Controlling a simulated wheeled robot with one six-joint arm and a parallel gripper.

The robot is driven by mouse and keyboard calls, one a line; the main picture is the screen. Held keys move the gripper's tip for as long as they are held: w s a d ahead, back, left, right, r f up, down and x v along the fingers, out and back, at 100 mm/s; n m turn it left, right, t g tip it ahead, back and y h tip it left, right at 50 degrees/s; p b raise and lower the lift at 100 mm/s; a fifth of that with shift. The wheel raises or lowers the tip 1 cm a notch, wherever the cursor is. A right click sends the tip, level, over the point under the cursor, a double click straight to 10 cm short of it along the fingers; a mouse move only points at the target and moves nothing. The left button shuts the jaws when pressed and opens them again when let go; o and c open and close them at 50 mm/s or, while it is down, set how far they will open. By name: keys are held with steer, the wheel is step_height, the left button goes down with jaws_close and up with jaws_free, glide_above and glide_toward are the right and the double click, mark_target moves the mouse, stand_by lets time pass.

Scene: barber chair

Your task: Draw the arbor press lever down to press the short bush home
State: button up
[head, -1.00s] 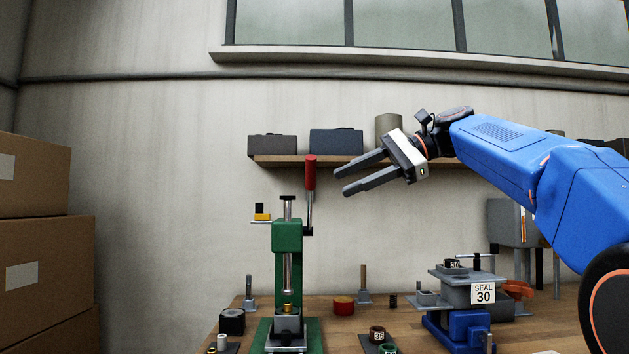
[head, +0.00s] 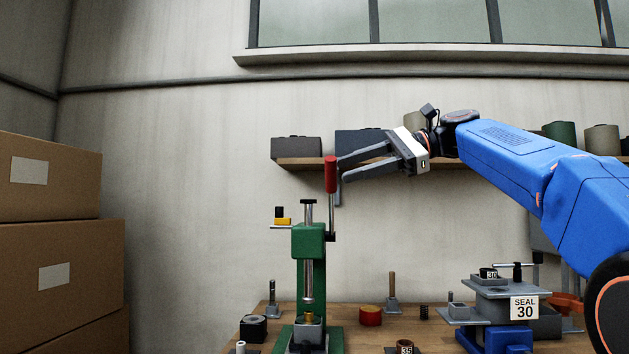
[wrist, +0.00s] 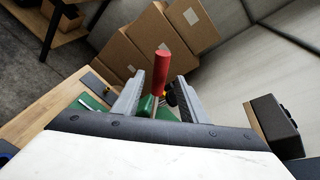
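The green arbor press (head: 309,241) stands on the workbench with its ram hanging down in front. Its lever stands upright on the right side, topped by a red handle (head: 331,175). A brass-coloured short bush (head: 309,317) sits under the ram in a grey holder; a gap shows between ram and bush. My gripper (head: 342,169) is open, its fingertips at the height of the red handle and just right of it. In the wrist view the red handle (wrist: 161,72) shows between the two open fingers, near their tips, with no clear contact.
A wall shelf (head: 300,163) with boxes and canisters lies behind my gripper. Cardboard boxes (head: 50,260) are stacked at the left. A red round part (head: 370,316) lies right of the press.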

mark_target(331, 199)
steer(key=x, duration=0.9)
steer(key=shift+s+a, duration=0.1)
jaws_close()
stand_by(1.3)
